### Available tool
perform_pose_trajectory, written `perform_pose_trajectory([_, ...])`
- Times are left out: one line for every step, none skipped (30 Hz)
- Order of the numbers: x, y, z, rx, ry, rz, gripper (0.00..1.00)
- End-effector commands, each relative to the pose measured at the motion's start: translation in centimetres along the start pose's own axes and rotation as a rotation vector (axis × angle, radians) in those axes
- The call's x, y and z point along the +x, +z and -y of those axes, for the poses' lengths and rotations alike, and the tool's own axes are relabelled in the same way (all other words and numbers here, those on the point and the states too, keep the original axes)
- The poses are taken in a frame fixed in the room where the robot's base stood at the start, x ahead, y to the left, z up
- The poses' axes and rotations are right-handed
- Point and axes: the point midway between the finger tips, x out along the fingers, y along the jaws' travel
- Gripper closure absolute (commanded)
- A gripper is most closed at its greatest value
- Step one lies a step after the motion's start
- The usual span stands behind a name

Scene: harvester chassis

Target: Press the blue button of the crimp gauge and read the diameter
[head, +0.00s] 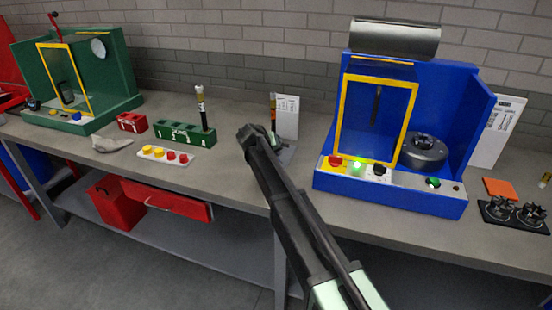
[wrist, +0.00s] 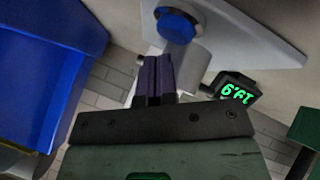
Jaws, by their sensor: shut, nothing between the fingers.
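The crimp gauge is mostly hidden behind my arm in the head view; a grey plate (head: 286,153) shows beside my gripper (head: 250,132). In the wrist view, the gauge's round blue button (wrist: 178,27) sits on a pale grey plate (wrist: 235,35). A small black display (wrist: 236,88) shows lit green digits, upside down, that look like 19.9. My gripper (wrist: 156,60) is shut and empty, its dark fingers together just below the button in the picture. I cannot tell whether the fingertips touch it.
A blue machine (head: 390,185) with a yellow-framed door stands right of my arm. Left are a green rack (head: 185,137), a strip of yellow and red buttons (head: 165,156) and a green machine (head: 110,85). A white card (head: 288,112) stands behind my gripper.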

Motion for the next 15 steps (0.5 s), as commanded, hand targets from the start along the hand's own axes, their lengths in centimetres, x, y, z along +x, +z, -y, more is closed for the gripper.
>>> perform_pose_trajectory([-0.26,-0.2,-0.19,0.0,0.0,0.0,1.0])
perform_pose_trajectory([-0.26,-0.19,-0.19,0.0,0.0,0.0,1.0])
perform_pose_trajectory([-0.23,-0.17,-0.17,0.0,0.0,0.0,1.0])
perform_pose_trajectory([-0.19,-0.15,-0.14,0.0,0.0,0.0,1.0])
perform_pose_trajectory([-0.17,-0.13,-0.13,0.0,0.0,0.0,1.0])
perform_pose_trajectory([-0.16,-0.13,-0.12,0.0,0.0,0.0,1.0])
perform_pose_trajectory([-0.16,-0.12,-0.12,0.0,0.0,0.0,1.0])
perform_pose_trajectory([-0.16,-0.12,-0.12,0.0,0.0,0.0,1.0])
perform_pose_trajectory([-0.17,-0.13,-0.12,0.0,0.0,0.0,1.0])
perform_pose_trajectory([-0.2,-0.15,-0.15,0.0,0.0,0.0,1.0])
perform_pose_trajectory([-0.27,-0.21,-0.2,0.0,0.0,0.0,1.0])
perform_pose_trajectory([-0.44,-0.33,-0.32,0.0,0.0,0.0,1.0])
perform_pose_trajectory([-0.61,-0.45,-0.45,0.0,0.0,0.0,1.0])
perform_pose_trajectory([-0.82,-0.61,-0.6,0.0,0.0,0.0,1.0])
perform_pose_trajectory([-1.14,-0.84,-0.83,0.0,0.0,0.0,1.0])
